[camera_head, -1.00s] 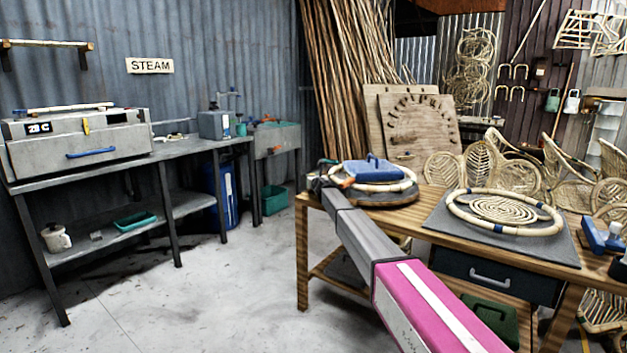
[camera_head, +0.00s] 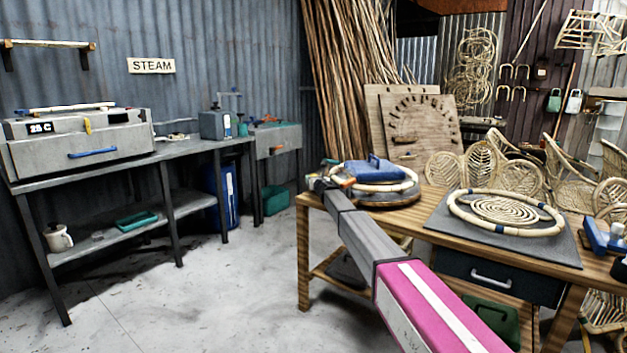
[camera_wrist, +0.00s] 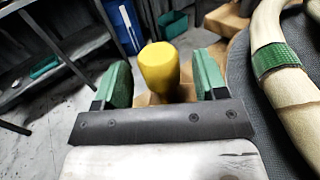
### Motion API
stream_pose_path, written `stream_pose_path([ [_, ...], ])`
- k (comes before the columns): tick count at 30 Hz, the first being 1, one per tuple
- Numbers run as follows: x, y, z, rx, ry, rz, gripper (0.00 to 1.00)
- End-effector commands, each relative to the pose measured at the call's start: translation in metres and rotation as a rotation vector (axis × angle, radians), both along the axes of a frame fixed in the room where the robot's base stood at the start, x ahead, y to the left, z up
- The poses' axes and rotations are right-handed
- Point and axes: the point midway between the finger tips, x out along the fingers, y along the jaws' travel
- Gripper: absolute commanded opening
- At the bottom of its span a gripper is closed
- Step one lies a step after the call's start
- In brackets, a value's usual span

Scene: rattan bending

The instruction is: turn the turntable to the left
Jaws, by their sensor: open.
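The turntable (camera_head: 388,201) is a round disc at the left end of the wooden table. It carries a pale rattan ring (camera_head: 405,185) with a blue block-like piece (camera_head: 369,172) on top. In the wrist view the grey disc (camera_wrist: 250,100) and the ring with a green band (camera_wrist: 275,60) are at the right. My gripper (camera_wrist: 163,73) is open, with green-padded fingers on either side of a yellow rounded knob (camera_wrist: 158,68). A gap shows beside each finger. In the head view my gripper is at the turntable's left edge, and the knob cannot be made out.
The wooden table (camera_head: 432,206) also holds a grey mat (camera_head: 455,235) with a larger rattan ring (camera_head: 470,221) to the right. A steel bench (camera_head: 190,150) with a steam box (camera_head: 85,145) stands at the left. The floor between is clear.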

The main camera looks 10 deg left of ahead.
Motion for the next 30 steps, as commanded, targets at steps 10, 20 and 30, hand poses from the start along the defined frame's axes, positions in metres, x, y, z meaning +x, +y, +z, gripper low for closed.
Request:
stream_pose_path([
  [10,-0.059,-0.034,0.0,-0.001,-0.001,0.0,0.65],
  [20,-0.077,-0.046,0.0,-0.001,-0.001,0.0,0.65],
  [30,-0.087,-0.05,0.0,-0.036,-0.033,0.032,0.0],
])
